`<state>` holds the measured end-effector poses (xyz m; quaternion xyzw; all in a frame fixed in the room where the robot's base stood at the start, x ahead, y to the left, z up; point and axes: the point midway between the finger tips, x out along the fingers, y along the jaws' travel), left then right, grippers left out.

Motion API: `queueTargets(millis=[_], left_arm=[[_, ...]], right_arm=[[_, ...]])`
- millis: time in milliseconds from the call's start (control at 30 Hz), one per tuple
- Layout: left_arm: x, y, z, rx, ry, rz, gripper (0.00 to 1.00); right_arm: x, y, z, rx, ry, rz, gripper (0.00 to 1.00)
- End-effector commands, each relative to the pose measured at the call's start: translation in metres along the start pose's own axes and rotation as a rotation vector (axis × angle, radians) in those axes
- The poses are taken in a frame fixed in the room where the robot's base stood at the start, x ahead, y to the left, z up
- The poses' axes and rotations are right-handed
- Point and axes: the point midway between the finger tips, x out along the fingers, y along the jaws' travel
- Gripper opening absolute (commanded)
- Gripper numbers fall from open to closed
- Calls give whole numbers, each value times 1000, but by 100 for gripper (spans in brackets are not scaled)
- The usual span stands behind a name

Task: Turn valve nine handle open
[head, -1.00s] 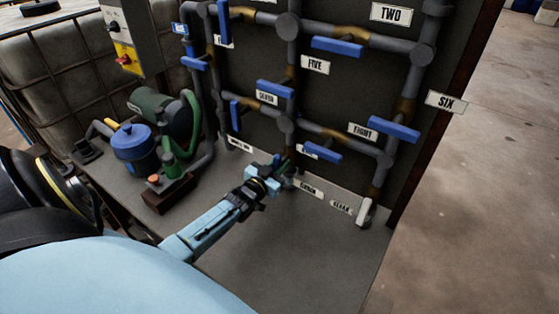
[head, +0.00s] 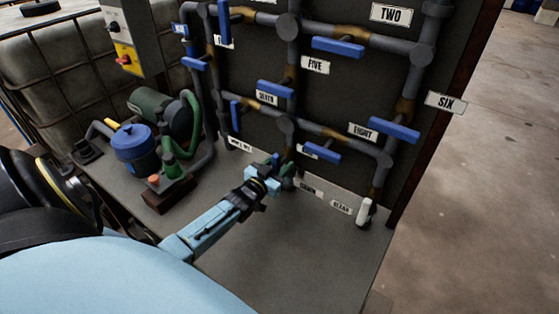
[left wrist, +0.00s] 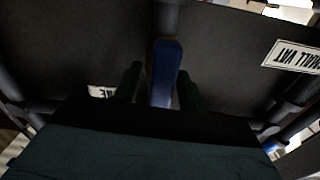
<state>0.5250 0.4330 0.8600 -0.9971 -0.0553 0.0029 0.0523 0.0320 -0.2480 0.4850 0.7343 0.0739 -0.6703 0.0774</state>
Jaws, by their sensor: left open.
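My left gripper (head: 281,168) comes in from the lower left in the head view and is at the low pipe of the valve panel. In the left wrist view my left gripper (left wrist: 161,88) has its two dark fingers apart, one on each side of a blue handle (left wrist: 164,75). The end of that handle shows in the head view as a small blue piece (head: 276,158); the rest is hidden by the gripper. A label ending in "NE" (left wrist: 102,92) is partly visible beside it in the wrist view. Whether the fingers touch the handle is unclear. My right gripper is out of view.
Another blue handle (head: 322,152) is close to the right of the gripper, below the "EIGHT" label (head: 362,132). More blue handles and pipes are above. A green pump (head: 160,113) and a blue-lidded container (head: 133,143) stand to the left. The grey base plate (head: 290,240) in front is clear.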

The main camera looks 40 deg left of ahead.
Motion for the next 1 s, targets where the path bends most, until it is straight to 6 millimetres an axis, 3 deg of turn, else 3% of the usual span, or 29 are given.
queueTargets(millis=[267,700,1000], left_arm=[[-16,0,1,-1,-3,0,41],[-104,0,0,-1,-3,0,41],[-133,0,0,0,-1,0,41]], right_arm=[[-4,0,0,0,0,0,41],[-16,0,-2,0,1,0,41],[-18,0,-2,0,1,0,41]])
